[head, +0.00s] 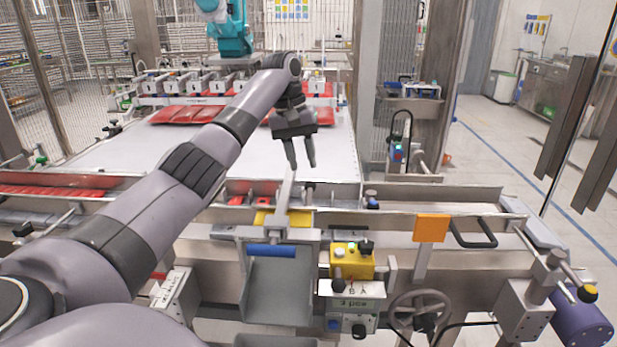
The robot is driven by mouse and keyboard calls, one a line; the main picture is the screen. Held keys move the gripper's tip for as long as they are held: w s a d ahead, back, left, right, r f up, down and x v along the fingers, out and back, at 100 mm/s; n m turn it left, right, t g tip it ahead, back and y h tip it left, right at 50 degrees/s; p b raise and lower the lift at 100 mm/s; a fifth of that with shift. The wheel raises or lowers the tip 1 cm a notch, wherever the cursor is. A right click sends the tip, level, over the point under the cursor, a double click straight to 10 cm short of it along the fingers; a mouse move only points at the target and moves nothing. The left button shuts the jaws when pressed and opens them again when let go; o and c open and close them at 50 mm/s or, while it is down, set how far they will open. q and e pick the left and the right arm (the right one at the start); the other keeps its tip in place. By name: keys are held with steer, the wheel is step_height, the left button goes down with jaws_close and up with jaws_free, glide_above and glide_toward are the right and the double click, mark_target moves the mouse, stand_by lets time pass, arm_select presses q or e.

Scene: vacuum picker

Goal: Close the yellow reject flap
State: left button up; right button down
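The yellow reject flap (263,218) shows as a small yellow strip at the conveyor's front side, above a grey chute (278,290). A pale grey upright bar (285,200) stands in front of it and hides part of it. I cannot tell for certain how far the flap is open. My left gripper (302,167) points down above and behind the flap, with its two fingers apart and nothing visible between them. One fingertip appears close to the top of the bar; I cannot tell whether they touch. My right gripper is out of view.
A blue roller (271,251) lies across the chute's top. A yellow control box (351,260), an orange plate (431,228) and a handwheel (418,312) are to the right. Red packs (190,115) lie on the white belt (130,148) behind. My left arm covers the left side.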

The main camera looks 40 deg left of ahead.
mark_target(309, 189)
arm_select(q)
steer(key=shift+w+d+f, duration=0.15)
steer(key=shift+f, duration=1)
steer(key=shift+w+d+f, duration=0.15)
steer(key=shift+d+f, duration=0.05)
steer(key=shift+f, duration=0.95)
steer(key=shift+w+d+f, duration=0.15)
steer(key=shift+f, duration=1)
steer(key=shift+c, duration=0.3)
jaws_close()
